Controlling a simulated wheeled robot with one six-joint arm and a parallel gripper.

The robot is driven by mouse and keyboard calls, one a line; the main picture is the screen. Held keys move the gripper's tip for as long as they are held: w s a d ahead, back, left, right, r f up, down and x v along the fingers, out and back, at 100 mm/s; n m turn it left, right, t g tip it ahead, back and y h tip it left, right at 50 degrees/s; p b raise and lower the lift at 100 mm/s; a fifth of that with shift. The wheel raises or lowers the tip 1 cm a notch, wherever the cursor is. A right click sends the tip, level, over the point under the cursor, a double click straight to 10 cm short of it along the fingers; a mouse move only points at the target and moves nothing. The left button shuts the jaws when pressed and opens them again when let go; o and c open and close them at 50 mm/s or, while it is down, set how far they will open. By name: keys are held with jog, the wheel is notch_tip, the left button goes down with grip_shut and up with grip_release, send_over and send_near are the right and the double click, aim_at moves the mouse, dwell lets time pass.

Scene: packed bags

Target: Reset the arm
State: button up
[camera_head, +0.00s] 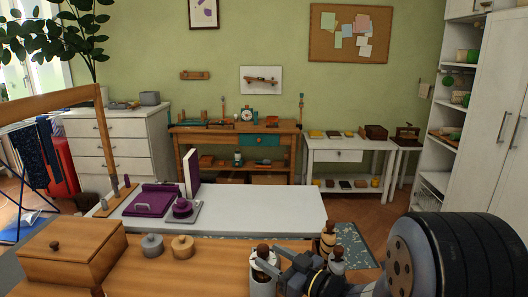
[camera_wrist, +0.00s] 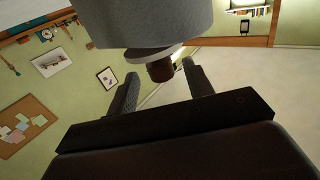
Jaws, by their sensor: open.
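My gripper (camera_head: 279,269) is at the bottom right of the head view, at the end of my dark arm, close beside a pale jar with a dark brown knob (camera_head: 263,251). In the wrist view my gripper (camera_wrist: 160,78) has its two dark fingers apart. A grey rounded body (camera_wrist: 150,22) with a brown knob (camera_wrist: 160,71) hangs into the top of this tilted picture. The knob shows between the fingers, with gaps on both sides. I cannot tell how far beyond the fingertips it is.
Two dark-topped bottles (camera_head: 328,240) stand close behind my gripper. A wooden box (camera_head: 72,252), a grey lidded pot (camera_head: 152,246) and a tan one (camera_head: 182,247) are to the left on the wooden surface. A white table (camera_head: 265,208) beyond holds purple items (camera_head: 152,200) and has clear room at right.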

aim_at(268, 254)
jog(key=x, duration=0.3)
jog(key=shift+w+a, duration=0.1)
jog(key=shift+a, duration=0.1)
jog(key=shift+w+a, duration=0.15)
jog(key=shift+m+t+h, duration=0.4)
jog(key=shift+t, duration=0.1)
